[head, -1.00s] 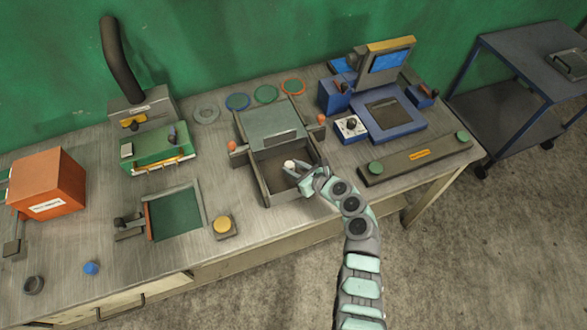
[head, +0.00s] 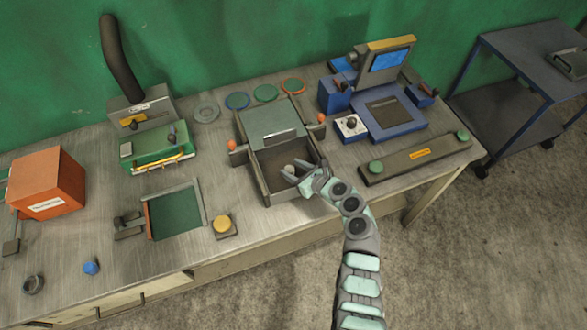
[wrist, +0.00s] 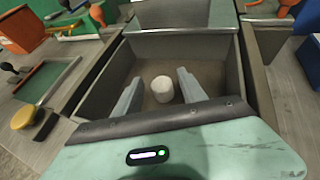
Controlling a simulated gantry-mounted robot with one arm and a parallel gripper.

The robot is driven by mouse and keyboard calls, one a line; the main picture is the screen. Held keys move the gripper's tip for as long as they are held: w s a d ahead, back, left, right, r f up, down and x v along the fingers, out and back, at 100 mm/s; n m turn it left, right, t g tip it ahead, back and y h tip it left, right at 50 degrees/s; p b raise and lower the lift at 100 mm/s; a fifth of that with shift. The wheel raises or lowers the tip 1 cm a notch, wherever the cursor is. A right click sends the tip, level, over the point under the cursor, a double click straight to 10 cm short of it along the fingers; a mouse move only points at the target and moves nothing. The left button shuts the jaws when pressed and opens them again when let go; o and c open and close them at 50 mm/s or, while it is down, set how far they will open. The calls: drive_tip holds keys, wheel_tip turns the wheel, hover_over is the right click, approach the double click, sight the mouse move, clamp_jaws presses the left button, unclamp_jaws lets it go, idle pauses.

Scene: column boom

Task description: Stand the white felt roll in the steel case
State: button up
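The white felt roll (head: 289,169) stands upright on the floor of the steel case (head: 258,180). In the wrist view the roll (wrist: 162,89) shows its round white top, away from the case walls. My gripper (head: 296,172) reaches into the case from the front right. In the wrist view its two fingers are spread on either side of the roll, with a visible gap on each side. The gripper is open and holds nothing. The case's open top leaves its floor in view around the roll.
A grey lid-like panel (head: 272,120) rises behind the case, with orange-knobbed levers (head: 321,118) at both sides. A blue machine (head: 395,120) stands to the right and a yellow button (head: 222,224) at the front left. Several flat rings lie behind.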

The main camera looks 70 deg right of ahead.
drive_tip(key=shift+r, duration=0.2)
drive_tip(key=v, duration=1.2)
drive_tip(key=shift+r+p, duration=0.3)
drive_tip(key=shift+r, duration=0.15)
